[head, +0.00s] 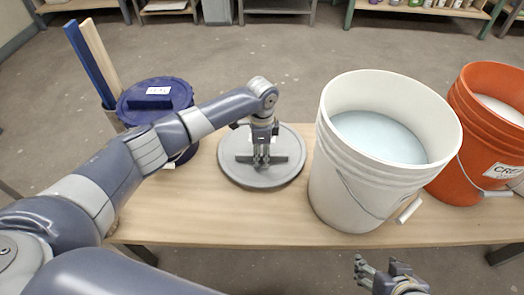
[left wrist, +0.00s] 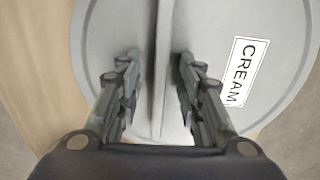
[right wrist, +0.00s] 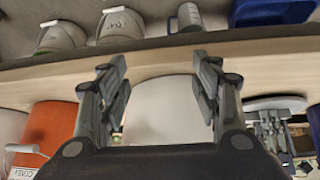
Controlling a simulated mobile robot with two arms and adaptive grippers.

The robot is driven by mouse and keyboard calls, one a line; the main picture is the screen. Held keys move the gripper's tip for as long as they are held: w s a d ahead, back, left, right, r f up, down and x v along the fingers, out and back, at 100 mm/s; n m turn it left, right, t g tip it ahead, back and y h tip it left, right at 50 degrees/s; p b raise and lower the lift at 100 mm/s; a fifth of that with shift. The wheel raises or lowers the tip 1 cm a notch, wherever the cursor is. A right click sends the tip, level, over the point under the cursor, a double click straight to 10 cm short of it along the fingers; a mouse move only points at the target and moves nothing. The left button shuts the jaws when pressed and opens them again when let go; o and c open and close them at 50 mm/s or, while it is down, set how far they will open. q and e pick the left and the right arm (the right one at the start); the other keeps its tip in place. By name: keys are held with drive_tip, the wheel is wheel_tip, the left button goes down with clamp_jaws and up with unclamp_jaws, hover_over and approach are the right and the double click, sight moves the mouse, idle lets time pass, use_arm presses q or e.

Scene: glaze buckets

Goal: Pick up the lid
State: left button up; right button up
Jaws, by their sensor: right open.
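The grey round lid (head: 232,170) lies flat on the wooden bench, with a raised bar handle (head: 292,158) across its top. In the left wrist view the lid (left wrist: 210,40) carries a white CREAM label (left wrist: 243,72). My left gripper (head: 262,160) points down at the middle of the lid. Its fingers (left wrist: 158,65) stand on either side of the handle, open, with a gap visible on each side. My right gripper (head: 383,265) is open and empty in front of the bench, below the white bucket; its open fingers also show in the right wrist view (right wrist: 160,85).
Right of the lid stands an open white bucket (head: 345,160) of pale blue liquid, then an open orange bucket (head: 465,150) with a label starting CRE. A blue-lidded bucket (head: 170,90) and upright blue and wooden sticks (head: 95,60) are at the left. Bare bench top (head: 230,220) lies in front.

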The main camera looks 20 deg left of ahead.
idle(0.5)
use_arm(q)
clamp_jaws()
